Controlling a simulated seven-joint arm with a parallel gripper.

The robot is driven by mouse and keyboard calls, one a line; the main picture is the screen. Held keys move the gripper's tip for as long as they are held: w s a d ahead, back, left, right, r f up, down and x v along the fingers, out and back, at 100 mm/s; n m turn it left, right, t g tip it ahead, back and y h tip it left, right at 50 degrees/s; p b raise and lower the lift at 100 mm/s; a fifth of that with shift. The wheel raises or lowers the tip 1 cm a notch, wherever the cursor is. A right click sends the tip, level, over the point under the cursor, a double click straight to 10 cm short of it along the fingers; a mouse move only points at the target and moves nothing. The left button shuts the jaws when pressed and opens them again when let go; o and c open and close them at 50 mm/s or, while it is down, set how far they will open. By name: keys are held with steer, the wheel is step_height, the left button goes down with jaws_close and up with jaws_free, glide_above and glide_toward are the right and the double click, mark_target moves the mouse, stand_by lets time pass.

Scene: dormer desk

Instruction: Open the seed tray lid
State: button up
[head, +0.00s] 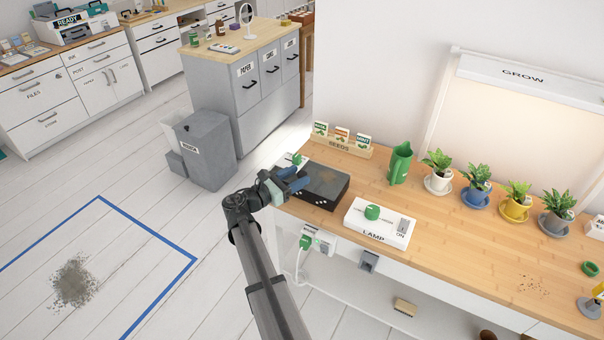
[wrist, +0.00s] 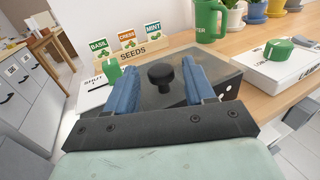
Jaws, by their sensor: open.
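The seed tray (head: 322,188) is a low dark box at the left end of the wooden desk. Its dark lid (wrist: 215,72) lies flat on top and looks closed. A black round knob (wrist: 160,75) stands up from the lid. My gripper (head: 300,177) has blue fingers and reaches over the tray's left side. In the wrist view its open fingers (wrist: 162,70) show on either side of the knob, with gaps between. Whether the knob is fully between the fingertips or just beyond them is hard to tell. The fingers hide part of the lid.
A seed packet rack (head: 343,146) stands behind the tray, with a green jug (head: 400,163) to its right. A white lamp switch box (head: 381,224) sits right of the tray. A white panel with a green knob (wrist: 114,72) is at its left. Potted plants line the back.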

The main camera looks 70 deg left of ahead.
mark_target(309, 170)
steer(key=shift+x, duration=1.35)
steer(key=shift+c, duration=0.4)
jaws_close()
